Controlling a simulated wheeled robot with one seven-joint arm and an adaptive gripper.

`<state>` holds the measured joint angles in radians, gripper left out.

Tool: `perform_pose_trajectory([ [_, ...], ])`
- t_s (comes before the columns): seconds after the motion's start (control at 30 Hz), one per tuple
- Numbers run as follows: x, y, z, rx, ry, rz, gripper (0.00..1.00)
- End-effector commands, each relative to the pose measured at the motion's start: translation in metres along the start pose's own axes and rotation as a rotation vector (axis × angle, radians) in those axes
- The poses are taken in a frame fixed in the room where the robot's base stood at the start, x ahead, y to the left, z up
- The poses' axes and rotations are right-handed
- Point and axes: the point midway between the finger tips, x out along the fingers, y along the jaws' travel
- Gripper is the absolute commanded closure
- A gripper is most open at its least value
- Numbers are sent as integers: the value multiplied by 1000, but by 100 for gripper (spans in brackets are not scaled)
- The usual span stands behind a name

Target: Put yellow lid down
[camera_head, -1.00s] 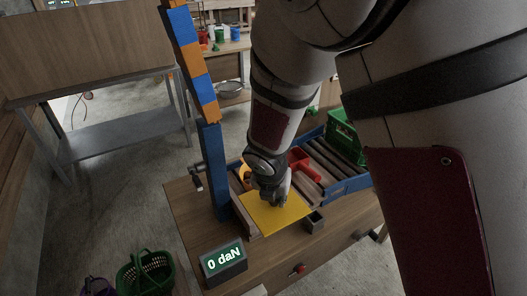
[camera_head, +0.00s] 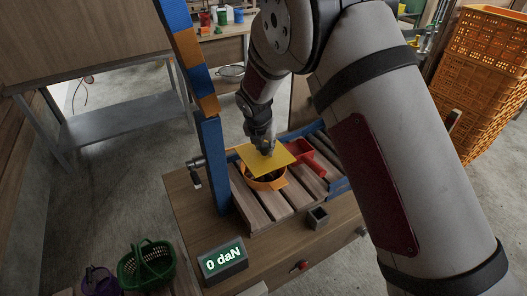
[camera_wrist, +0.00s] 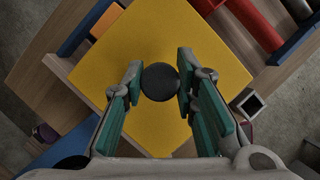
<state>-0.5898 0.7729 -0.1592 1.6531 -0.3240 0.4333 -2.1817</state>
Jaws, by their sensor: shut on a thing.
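The yellow lid (camera_head: 252,157) is a flat square plate, held a little tilted in the head view. In the wrist view the lid (camera_wrist: 150,45) fills the middle, with a round black knob (camera_wrist: 160,80) on it. My gripper (camera_head: 266,151) is shut on this knob; its green-padded fingers (camera_wrist: 160,84) sit on both sides of it. An orange round container (camera_head: 267,185) with dark contents stands on the slatted wooden platform, partly hidden under the lid. I cannot tell whether lid and container touch.
A red scoop-like piece (camera_head: 302,151) lies right of the lid. A small square box (camera_head: 318,217) and a "0 daN" display (camera_head: 223,262) are on the table. A blue post (camera_head: 213,165) rises at left. The front slats (camera_head: 262,215) are clear.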

Motion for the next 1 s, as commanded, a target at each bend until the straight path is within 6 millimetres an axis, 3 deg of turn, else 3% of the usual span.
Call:
perform_pose_trajectory([
  [0.17, 6, 6, 9, 0, 0, 0, 100],
  [0.5, 37, 6, -4, -1, 1, -1, 100],
  [1.0, 45, 6, -7, 0, 0, 0, 100],
])
